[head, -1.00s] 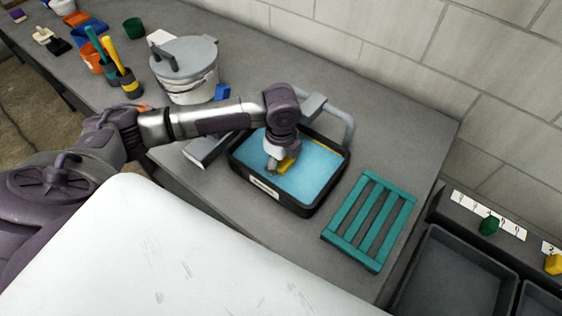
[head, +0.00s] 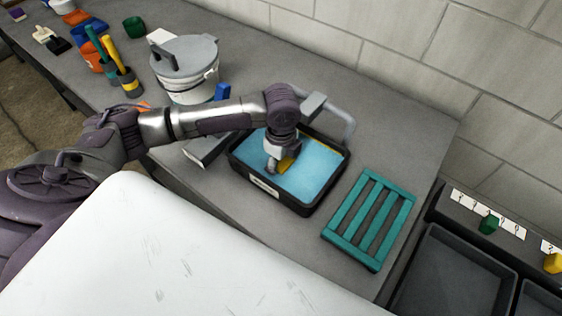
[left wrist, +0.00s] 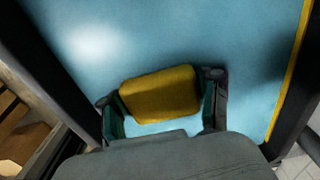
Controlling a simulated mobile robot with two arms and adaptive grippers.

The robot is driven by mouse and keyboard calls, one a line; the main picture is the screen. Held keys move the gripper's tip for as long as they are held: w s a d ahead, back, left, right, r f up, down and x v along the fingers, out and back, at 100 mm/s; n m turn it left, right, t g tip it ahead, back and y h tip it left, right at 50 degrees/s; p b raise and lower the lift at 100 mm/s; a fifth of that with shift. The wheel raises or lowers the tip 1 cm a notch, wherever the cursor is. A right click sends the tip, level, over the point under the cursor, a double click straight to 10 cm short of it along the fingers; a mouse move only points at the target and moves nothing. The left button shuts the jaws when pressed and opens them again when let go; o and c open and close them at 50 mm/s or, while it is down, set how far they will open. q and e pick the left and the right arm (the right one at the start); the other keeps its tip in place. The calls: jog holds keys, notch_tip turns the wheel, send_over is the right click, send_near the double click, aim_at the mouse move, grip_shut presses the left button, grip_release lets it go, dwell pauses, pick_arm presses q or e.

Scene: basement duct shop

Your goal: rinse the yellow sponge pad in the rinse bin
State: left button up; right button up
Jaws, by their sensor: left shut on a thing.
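The rinse bin (head: 315,207) is a black rectangular tub of light blue water with a white label on its front, standing on the grey bench. My left gripper (head: 278,168) reaches down into the bin near its left-middle part. It is shut on the yellow sponge pad (head: 287,163), which is partly hidden by the gripper in the head view. In the left wrist view the pad (left wrist: 160,95) sits between the two fingers (left wrist: 163,103), over or in the blue water. I cannot tell how deep it is. My right gripper is not in view.
A teal slatted rack (head: 370,220) lies right of the bin. A lidded white bucket (head: 187,80) stands behind my left arm. A grey faucet-like loop (head: 340,118) rises behind the bin. Dark trays (head: 455,275) stand at the lower right.

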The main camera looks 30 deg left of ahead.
aim_at(285, 168)
pick_arm(q)
jog(key=shift+s+f+p, duration=0.15)
jog(key=shift+p, duration=0.2)
dwell(1.3)
notch_tip(285, 168, up, 7)
jog(key=p, duration=0.8)
dwell(0.8)
jog(key=shift+r+p, duration=0.3)
jog(key=r+p, duration=0.3)
jog(key=r, duration=0.1)
jog(key=shift+w, duration=0.2)
jog(key=s+d+r+n+b, duration=0.1)
jog(key=s+d+n+b, duration=0.2)
jog(key=s+n+b, duration=0.4)
jog(key=n+b, duration=0.7)
jog(key=n, duration=0.5)
jog(key=shift+r+n, duration=0.3)
